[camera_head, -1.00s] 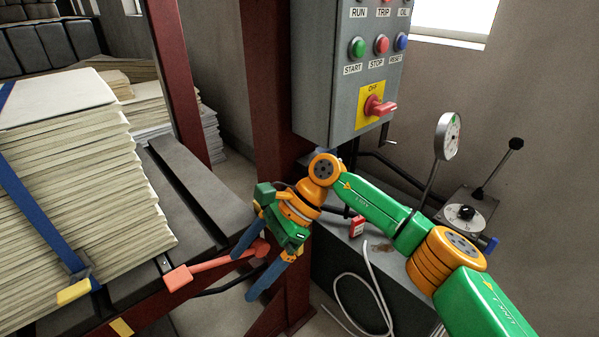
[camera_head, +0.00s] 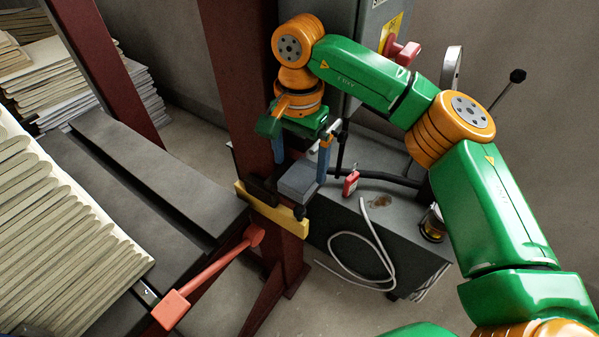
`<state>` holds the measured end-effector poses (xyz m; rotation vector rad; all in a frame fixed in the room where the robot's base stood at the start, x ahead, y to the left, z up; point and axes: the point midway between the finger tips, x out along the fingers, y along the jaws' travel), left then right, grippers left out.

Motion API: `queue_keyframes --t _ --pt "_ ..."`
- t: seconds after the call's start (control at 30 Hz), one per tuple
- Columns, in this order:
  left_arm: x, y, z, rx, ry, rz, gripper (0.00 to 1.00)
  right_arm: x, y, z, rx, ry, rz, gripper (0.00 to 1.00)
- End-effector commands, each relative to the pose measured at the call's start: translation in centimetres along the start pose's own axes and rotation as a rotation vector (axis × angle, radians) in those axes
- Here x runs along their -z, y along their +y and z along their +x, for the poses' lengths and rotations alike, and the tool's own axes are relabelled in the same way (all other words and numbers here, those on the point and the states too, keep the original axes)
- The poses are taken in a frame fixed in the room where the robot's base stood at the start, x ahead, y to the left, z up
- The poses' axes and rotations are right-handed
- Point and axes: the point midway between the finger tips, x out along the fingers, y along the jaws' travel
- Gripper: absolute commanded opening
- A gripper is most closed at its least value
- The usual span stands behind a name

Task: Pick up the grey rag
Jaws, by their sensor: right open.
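A grey folded block that looks like the rag (camera_head: 297,184) lies in a small dark holder with a yellow front edge (camera_head: 262,205), by the dark red post. My right gripper (camera_head: 301,168) points down over it with its blue fingers apart. One finger is at the left of the grey block and the other at its right. I cannot tell whether either finger touches it. My left gripper is not in view.
The dark red post (camera_head: 232,80) stands close behind the gripper. A red lever (camera_head: 215,272) sticks out below the holder. Stacked boards (camera_head: 50,235) fill the left.

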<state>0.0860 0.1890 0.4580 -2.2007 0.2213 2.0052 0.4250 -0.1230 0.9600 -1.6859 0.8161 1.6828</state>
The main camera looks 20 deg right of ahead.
Motion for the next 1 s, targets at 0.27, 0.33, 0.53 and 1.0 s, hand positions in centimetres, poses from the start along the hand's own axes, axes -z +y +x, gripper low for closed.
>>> queue_keyframes --t 0.27,0.33,0.53,1.0 --pt "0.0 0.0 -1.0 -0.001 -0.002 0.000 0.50 -0.1 -0.1 4.5 -0.001 -0.002 0.001 1.00" --pt "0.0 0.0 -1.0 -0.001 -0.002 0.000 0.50 -0.1 -0.1 4.7 0.001 -0.002 0.001 1.00" --pt "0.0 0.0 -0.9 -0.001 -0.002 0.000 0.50 -0.1 -0.1 4.7 0.001 -0.002 0.001 0.84" --pt "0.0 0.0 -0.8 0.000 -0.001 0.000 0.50 -0.2 -0.2 4.6 0.002 -0.002 0.001 0.22"
